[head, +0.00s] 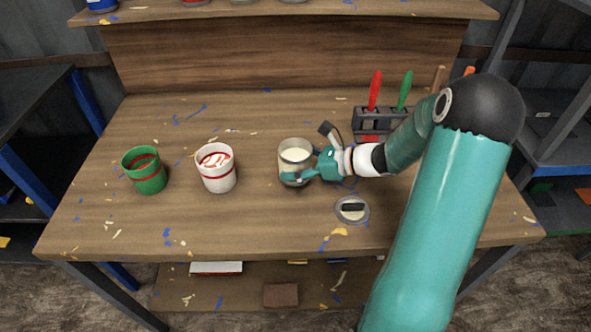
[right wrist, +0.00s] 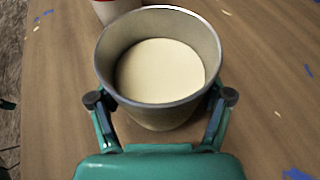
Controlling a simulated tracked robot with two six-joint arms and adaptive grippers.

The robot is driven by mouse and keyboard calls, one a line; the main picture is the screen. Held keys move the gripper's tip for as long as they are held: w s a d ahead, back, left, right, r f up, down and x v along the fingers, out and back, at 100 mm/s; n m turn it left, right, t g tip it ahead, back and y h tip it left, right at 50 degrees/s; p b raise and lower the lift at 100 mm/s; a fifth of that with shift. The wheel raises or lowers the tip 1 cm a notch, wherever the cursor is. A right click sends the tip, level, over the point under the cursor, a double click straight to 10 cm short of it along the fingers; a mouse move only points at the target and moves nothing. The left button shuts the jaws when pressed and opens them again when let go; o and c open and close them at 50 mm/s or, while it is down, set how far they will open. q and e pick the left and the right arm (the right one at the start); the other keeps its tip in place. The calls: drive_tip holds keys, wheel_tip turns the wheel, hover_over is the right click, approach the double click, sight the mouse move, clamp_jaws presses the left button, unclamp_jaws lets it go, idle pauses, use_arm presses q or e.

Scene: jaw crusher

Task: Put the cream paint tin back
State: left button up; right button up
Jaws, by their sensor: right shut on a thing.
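The cream paint tin (head: 296,151) is an open grey metal tin with cream paint inside, upright over the middle of the workbench. I cannot tell whether its base touches the wood. My right gripper (head: 308,154) comes from the right and is shut on the tin. In the right wrist view the tin (right wrist: 160,112) sits between the two fingers of the gripper (right wrist: 161,98), its open mouth facing the camera. My left gripper is not in view.
A white cup with red bands (head: 218,177) and a green one (head: 149,179) stand left. A round disc with a dark block (head: 352,210) lies in front. A dark rack (head: 372,120) holds red and green-handled tools. A wooden shelf (head: 300,12) with several tins runs above.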

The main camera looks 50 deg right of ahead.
drive_tip(key=shift+f, duration=0.85)
drive_tip(key=shift+f, duration=0.2)
drive_tip(key=o, duration=1.6)
drive_tip(key=shift+r, duration=0.1)
drive_tip(key=shift+s+d+r, duration=0.25)
drive_tip(key=shift+s+r, duration=0.05)
drive_tip(key=shift+s, duration=0.15)
drive_tip(key=v, duration=1.1)
drive_tip(key=shift+a, duration=0.1)
